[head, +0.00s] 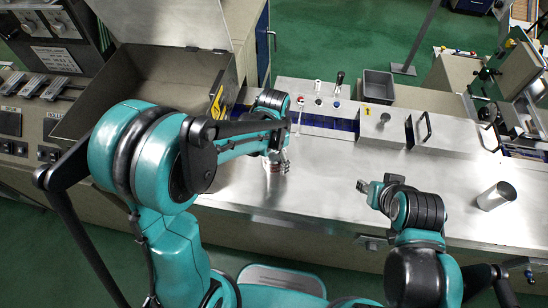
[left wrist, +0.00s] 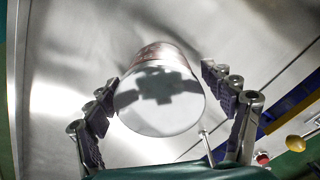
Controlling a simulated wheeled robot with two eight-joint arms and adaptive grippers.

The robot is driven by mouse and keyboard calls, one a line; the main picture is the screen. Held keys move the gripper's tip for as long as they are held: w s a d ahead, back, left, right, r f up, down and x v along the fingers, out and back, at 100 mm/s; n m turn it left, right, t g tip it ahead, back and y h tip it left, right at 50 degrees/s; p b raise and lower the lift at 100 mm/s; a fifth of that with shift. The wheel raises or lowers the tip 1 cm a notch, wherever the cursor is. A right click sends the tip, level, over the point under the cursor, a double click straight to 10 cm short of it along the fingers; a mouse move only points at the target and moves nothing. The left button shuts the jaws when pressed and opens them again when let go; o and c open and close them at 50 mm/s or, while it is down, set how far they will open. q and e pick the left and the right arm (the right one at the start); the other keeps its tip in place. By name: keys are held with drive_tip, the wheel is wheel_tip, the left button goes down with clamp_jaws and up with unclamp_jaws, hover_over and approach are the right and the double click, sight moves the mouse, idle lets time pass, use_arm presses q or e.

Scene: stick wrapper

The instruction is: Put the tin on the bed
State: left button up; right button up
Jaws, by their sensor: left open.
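The tin (left wrist: 160,110) has a round silver lid and a reddish side. It stands on the steel bed (head: 325,215). In the left wrist view it lies between the two spread fingers of my left gripper (left wrist: 160,80), with a gap on the right side and a narrow gap or contact on the left. In the head view the left gripper (head: 279,160) covers most of the tin (head: 273,168). My right gripper (head: 366,187) hangs over the bed further right, apart from the tin; its fingers are too small to judge.
Behind are a control panel with knobs and levers (head: 318,100), a grey bin (head: 377,86) and a steel box (head: 381,128). An open steel hopper (head: 160,75) is at the left. The bed's middle is clear.

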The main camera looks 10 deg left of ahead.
use_arm(q)
wheel_tip(320, 180, up, 12)
drive_tip(key=p, duration=0.2)
drive_tip(key=shift+f+p, duration=0.1)
drive_tip(key=shift+p, duration=0.2)
drive_tip(key=shift+s+a+r, duration=0.15)
drive_tip(key=shift+r, duration=0.2)
drive_tip(key=s+a+r+n+t, duration=0.3)
drive_tip(key=s+a+n+t, duration=0.4)
drive_tip(key=s, duration=0.4)
drive_tip(key=shift+s+a+r+n, duration=0.25)
drive_tip(key=shift+a+n, duration=0.35)
drive_tip(key=shift+n, duration=0.4)
